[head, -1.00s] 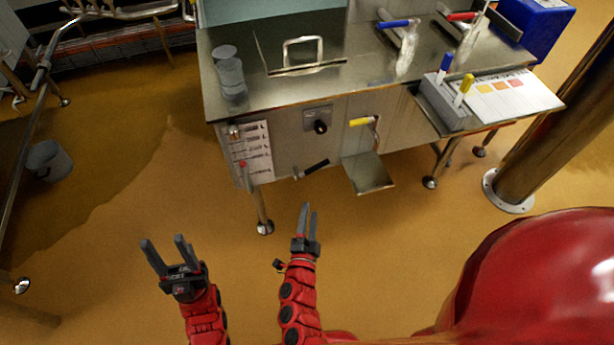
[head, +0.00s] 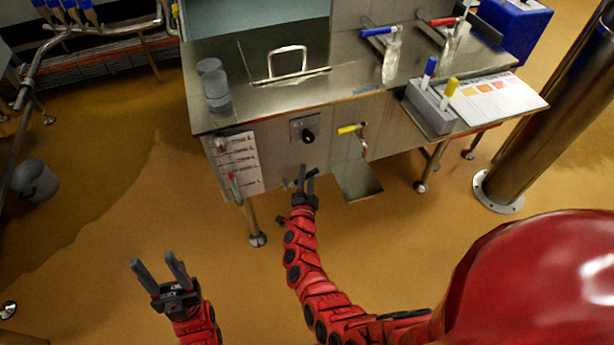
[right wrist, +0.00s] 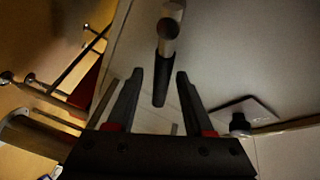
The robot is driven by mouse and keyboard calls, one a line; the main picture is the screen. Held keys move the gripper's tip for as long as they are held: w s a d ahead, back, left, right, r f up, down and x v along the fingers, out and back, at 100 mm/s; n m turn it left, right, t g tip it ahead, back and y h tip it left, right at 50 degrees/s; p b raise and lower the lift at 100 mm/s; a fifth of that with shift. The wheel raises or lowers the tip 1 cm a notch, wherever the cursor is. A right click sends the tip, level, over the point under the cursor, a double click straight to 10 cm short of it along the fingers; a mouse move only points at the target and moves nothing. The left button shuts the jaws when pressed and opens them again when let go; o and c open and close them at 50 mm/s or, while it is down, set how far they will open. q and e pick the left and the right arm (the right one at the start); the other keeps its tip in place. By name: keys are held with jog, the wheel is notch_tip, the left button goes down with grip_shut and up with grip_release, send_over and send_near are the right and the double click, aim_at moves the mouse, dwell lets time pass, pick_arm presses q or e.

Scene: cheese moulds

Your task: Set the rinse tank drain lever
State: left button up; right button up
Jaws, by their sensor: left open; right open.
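The steel rinse tank (head: 280,150) stands ahead with its front panel facing me. A lever with a black grip (right wrist: 161,80) and a metal end shows in the right wrist view, between the fingers of my right gripper. In the head view my right gripper (head: 307,178) is open at the lower front of the tank and covers most of this lever. I cannot tell whether a finger touches it. A yellow-handled valve (head: 350,129) is on the panel to the right. My left gripper (head: 158,272) is open and empty, low over the floor.
A black knob (head: 307,135) sits above the right gripper. A label sheet (head: 240,162) with a small red-and-green piece is on the panel's left. A metal tray (head: 358,183) juts out below the yellow valve. A tank leg (head: 254,222) stands near.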

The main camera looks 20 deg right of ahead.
grip_shut()
dwell(0.3)
dwell(1.2)
